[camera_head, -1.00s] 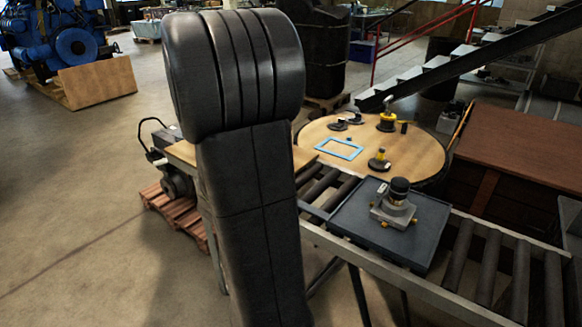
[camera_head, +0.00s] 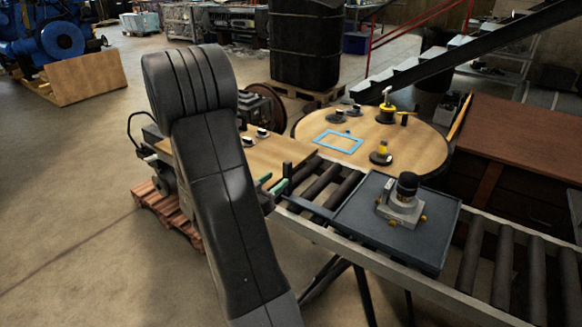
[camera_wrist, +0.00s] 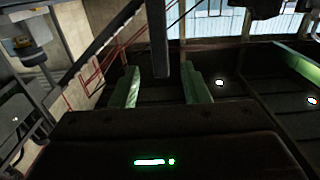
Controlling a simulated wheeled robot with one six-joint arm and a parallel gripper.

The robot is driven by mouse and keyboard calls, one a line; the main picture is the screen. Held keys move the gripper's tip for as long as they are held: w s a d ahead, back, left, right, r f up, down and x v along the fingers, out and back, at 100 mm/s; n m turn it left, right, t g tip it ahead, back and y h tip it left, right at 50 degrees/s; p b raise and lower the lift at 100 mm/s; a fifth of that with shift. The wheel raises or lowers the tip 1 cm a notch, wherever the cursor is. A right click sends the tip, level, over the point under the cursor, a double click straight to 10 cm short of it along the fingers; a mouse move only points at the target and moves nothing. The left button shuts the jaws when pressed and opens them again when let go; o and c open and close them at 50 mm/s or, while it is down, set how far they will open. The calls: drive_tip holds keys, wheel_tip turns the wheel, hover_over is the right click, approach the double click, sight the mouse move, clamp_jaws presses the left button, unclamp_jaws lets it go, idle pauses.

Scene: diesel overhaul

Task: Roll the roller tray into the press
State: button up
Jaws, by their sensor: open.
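The roller tray (camera_head: 355,238) is a flat dark blue-grey tray lying on the roller conveyor (camera_head: 474,262). It carries a grey metal part with a black top (camera_head: 402,199). A dark bar (camera_head: 306,206) reaches from the tray's left side towards a short upright dark post (camera_head: 287,172). My gripper (camera_head: 273,184) has green fingers and is open beside this post, left of the tray. In the wrist view my gripper (camera_wrist: 162,80) shows its fingers apart, with a dark upright bar (camera_wrist: 157,40) between them in the picture. I cannot tell whether they touch it. No press is clearly recognisable.
A round wooden table (camera_head: 420,150) with a blue frame (camera_head: 338,141) and small parts stands behind the conveyor. A wooden-topped bench (camera_head: 300,152) is behind my arm. A brown cabinet (camera_head: 520,140) stands right. Open floor lies at left.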

sight(285, 173)
drive_tip(key=p+x, duration=0.1)
drive_tip(key=x, duration=0.7)
drive_tip(key=shift+w+d, duration=0.2)
drive_tip(key=shift+w, duration=0.1)
clamp_jaws()
